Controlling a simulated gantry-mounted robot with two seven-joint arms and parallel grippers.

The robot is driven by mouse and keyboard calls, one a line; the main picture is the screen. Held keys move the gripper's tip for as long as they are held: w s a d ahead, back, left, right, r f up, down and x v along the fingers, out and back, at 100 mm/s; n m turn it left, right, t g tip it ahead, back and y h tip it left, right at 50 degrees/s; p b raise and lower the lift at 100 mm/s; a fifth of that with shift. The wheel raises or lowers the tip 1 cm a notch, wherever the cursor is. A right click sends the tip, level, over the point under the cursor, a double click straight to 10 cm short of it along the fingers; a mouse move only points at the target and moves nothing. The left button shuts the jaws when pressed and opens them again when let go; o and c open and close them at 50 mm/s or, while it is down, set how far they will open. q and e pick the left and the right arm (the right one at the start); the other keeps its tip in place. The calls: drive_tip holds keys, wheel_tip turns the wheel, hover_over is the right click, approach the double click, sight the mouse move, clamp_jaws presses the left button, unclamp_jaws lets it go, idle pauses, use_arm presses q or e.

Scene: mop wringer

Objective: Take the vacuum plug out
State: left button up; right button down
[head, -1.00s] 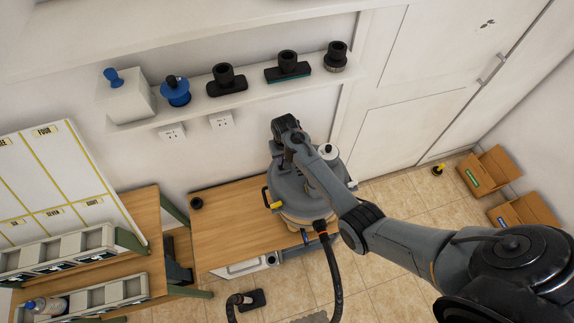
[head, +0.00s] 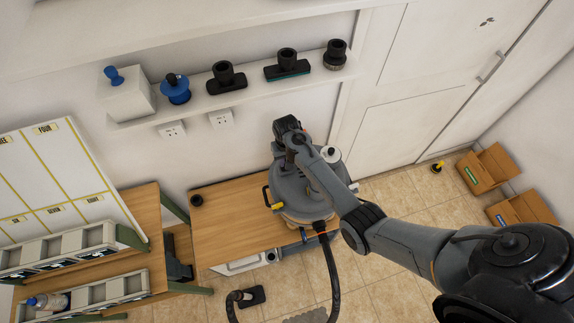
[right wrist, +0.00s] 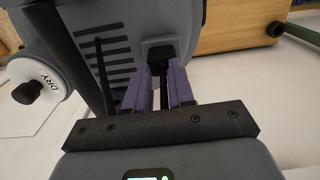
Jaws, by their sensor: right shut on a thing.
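In the head view my right arm covers the gripper and plug. My left gripper is not in view.
Two wall outlets (head: 172,130) sit under the shelf (head: 243,94) of attachments. The wooden table (head: 235,232) is mostly bare. The black hose (head: 333,270) hangs in front of the vacuum. A white knob marked DRY (right wrist: 45,85) is left of the gripper. Cardboard boxes (head: 488,168) stand right.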

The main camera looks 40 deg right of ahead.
drive_tip(key=shift+s+d+f, duration=0.1)
drive_tip(key=shift+s+f, duration=0.25)
drive_tip(key=shift+f, duration=0.15)
drive_tip(key=c, duration=1.1)
unclamp_jaws()
drive_tip(key=shift+o, duration=0.9)
drive_tip(key=shift+r, duration=0.15)
drive_tip(key=shift+o, duration=0.2)
wheel_tip(320, 180, up, 11)
drive_tip(key=shift+w, duration=0.2)
drive_tip(key=s+a+f+n+t+h, duration=0.1)
drive_tip(key=s+a+f+n+t, duration=0.2)
drive_tip(key=s, duration=0.9)
drive_tip(key=s+a+r+n, duration=0.2)
drive_tip(key=s+a+r, duration=0.1)
drive_tip(key=s, duration=0.4)
drive_tip(key=s+a+r+n+y, duration=0.1)
drive_tip(key=s+a+r, duration=0.2)
drive_tip(key=s+a, duration=0.3)
drive_tip(key=shift+s+a+n+t, duration=0.3)
drive_tip(key=shift+s+n, duration=0.1)
drive_tip(key=shift+s, duration=0.6)
